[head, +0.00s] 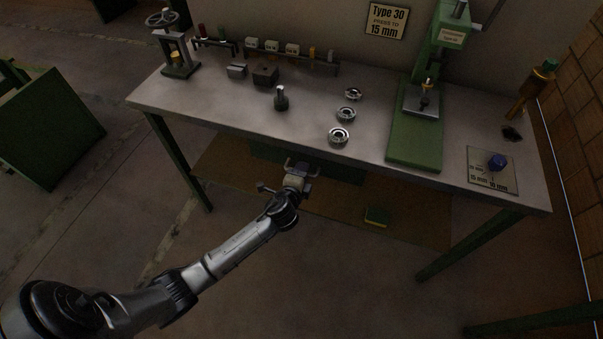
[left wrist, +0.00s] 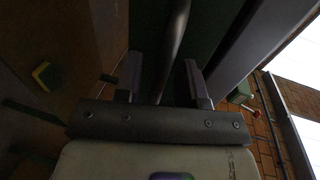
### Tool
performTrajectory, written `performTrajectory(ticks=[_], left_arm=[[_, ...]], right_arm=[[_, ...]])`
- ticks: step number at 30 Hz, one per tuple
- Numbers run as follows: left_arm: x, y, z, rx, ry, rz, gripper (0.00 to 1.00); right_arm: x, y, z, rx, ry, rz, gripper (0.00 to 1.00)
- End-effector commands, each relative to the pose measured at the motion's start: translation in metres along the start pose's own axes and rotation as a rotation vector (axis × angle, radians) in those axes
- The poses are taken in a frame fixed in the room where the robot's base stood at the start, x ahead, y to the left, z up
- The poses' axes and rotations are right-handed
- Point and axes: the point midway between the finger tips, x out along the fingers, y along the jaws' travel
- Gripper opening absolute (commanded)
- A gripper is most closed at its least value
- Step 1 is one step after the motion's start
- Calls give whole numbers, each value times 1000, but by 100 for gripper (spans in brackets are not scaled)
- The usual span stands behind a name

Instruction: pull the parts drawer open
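The parts drawer (head: 343,173) shows as a dark green front under the front edge of the workbench, partly hidden by my left gripper. My left gripper (head: 301,165) is at the drawer front, just below the bench edge. In the left wrist view, the drawer's dark green face (left wrist: 213,28) is close ahead. A grey bar handle (left wrist: 175,45) runs between the two fingers of the left gripper (left wrist: 163,80). The fingers are apart, with a visible gap on each side of the bar. I cannot tell how far the drawer is out. My right gripper is not in view.
A green and yellow block (head: 377,216) lies below the bench. The floor in front is clear.

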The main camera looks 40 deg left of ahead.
Motion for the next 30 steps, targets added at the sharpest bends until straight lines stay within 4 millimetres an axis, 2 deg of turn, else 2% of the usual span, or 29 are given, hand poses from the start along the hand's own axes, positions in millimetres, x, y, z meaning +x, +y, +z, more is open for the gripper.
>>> performTrajectory(ticks=[7,18,30], left_arm=[[0,0,0,0,0,0,36],[0,0,0,0,0,0,0],[0,0,0,1,1,0,0]], right_arm=[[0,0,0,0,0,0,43],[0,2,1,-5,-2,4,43],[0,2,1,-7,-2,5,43]])
